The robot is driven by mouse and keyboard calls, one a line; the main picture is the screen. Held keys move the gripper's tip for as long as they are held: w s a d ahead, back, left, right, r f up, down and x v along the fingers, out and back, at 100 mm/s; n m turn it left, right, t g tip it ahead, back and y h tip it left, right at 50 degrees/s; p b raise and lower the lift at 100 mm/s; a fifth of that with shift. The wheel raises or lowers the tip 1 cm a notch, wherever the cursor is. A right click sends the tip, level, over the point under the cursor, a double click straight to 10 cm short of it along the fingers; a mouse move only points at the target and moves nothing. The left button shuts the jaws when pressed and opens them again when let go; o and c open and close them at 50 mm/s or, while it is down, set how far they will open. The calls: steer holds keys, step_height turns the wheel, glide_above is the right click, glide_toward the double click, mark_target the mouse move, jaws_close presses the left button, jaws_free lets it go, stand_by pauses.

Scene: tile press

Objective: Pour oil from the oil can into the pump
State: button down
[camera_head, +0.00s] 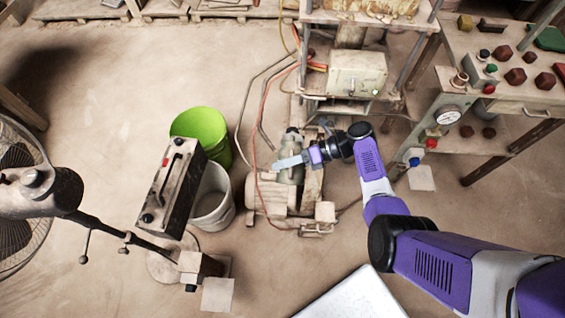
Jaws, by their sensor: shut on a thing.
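My gripper (290,161) reaches in from the right with its pale fingers across a grey-green oil can (291,176). It is shut on the can, which looks roughly upright. The beige pump (272,196) stands on the floor directly below and around the can in the picture. The can and my gripper hide part of the pump, and its filling opening cannot be made out. I cannot tell whether the can touches the pump or is held above it, and no flowing oil shows.
A green bucket (204,127) and a white bucket (213,203) stand left of the pump. A control box on a post (172,190) and a fan (14,225) are further left. The press frame (345,105) is behind, and a panel table (505,100) at right. Hoses hang near the pump.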

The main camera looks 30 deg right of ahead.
steer(key=shift+r, duration=0.1)
stand_by(0.3)
steer(key=shift+w+d+r+p, duration=0.25)
steer(key=shift+w+r+p, duration=0.1)
steer(key=shift+r, duration=0.05)
steer(key=shift+w+d+r+m, duration=0.1)
steer(key=shift+w+r+m, duration=0.1)
steer(key=shift+m, duration=0.1)
stand_by(0.7)
steer(key=shift+w+d+r+g, duration=0.1)
steer(key=shift+r+g, duration=0.15)
steer(key=shift+g, duration=0.05)
stand_by(0.8)
